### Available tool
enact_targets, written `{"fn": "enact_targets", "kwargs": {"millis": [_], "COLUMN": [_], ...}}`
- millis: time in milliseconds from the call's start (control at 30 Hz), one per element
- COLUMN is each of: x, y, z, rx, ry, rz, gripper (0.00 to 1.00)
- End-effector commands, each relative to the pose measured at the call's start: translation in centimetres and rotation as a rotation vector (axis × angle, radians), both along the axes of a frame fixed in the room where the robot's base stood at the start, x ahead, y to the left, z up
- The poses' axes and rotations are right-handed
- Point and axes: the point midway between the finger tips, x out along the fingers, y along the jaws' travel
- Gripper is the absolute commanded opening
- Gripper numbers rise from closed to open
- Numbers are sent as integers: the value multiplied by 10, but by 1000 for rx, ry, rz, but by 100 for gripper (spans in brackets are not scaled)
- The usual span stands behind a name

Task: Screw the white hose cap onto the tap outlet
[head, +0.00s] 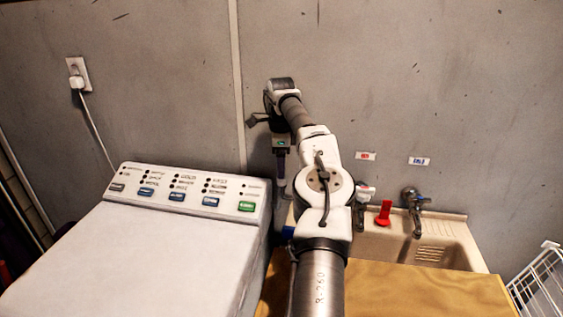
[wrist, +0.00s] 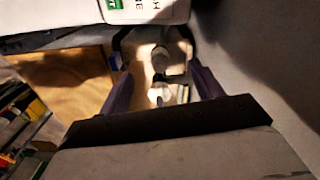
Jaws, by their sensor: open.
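My gripper (head: 283,186) points down between the washing machine and the sink, its jaws open. In the wrist view my gripper (wrist: 160,78) shows two purple fingers apart, with pale rounded pieces (wrist: 160,60) beyond and between them. One may be the white hose cap, but the dim picture does not settle it; I see no contact. In the head view a metal tap with a blue mark (head: 416,212) stands over the sink's right part. A second tap with a white top (head: 364,192) is partly hidden by my arm. A red lever-like piece (head: 383,213) is beside it.
The washing machine (head: 160,235) fills the left, its control panel raised at the back. A wooden top (head: 420,291) lies before the sink (head: 455,243). A white wire rack (head: 543,285) stands at right. The wall carries an outlet with a plug (head: 76,78).

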Motion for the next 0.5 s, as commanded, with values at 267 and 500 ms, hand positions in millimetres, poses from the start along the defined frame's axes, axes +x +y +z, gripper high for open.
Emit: {"fn": "enact_targets", "kwargs": {"millis": [267,500], "x": [0,0], "y": [0,0], "z": [0,0], "rx": [0,0], "ry": [-1,0], "rz": [346,472], "gripper": [65,65]}}
